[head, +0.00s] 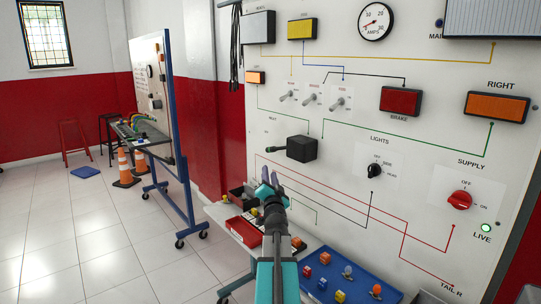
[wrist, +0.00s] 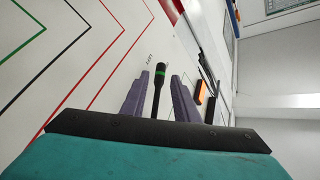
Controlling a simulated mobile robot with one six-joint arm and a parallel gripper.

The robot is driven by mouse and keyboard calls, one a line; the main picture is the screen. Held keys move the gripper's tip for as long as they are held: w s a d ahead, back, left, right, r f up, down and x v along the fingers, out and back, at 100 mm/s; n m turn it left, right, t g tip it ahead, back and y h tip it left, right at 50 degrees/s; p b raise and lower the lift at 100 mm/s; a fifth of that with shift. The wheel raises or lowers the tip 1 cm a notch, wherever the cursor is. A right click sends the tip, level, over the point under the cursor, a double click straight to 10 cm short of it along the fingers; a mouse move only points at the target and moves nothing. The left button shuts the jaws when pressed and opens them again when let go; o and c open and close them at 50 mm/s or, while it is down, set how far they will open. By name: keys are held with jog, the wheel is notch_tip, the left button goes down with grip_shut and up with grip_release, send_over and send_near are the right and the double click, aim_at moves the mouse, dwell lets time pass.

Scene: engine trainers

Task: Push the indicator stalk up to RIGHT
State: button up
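The indicator stalk (head: 276,150) is a thin black lever. It sticks out to the left from a black box (head: 302,148) on the white board and looks roughly level. My gripper (head: 269,180) is just below the stalk in the head view, its purple fingers pointing up. In the wrist view my gripper (wrist: 159,90) is open, and the stalk (wrist: 157,92) with its green band shows in the gap between the fingers. I cannot tell whether the fingers reach around it. The orange RIGHT lamp (head: 497,107) is at the upper right.
A small orange lamp (head: 256,77) sits above the stalk. Toggle switches (head: 312,98), a rotary lights knob (head: 375,171) and a red supply knob (head: 459,200) are on the board. A red tray (head: 246,230) and a blue tray (head: 348,281) lie below. Space left of the stalk is open.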

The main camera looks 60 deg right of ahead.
aim_at(271, 150)
jog(key=shift+s+d+r+h, duration=0.2)
jog(key=shift+s+r, duration=0.2)
jog(key=shift+r, duration=0.15)
jog(key=shift+s+d+r+h, duration=0.1)
jog(key=shift+s+d+r, duration=0.1)
jog(key=shift+s+r, duration=0.25)
jog(key=shift+w+d, duration=0.1)
jog(key=shift+w, duration=0.1)
jog(key=shift+p+x, duration=0.45)
jog(key=shift+x, duration=6.3)
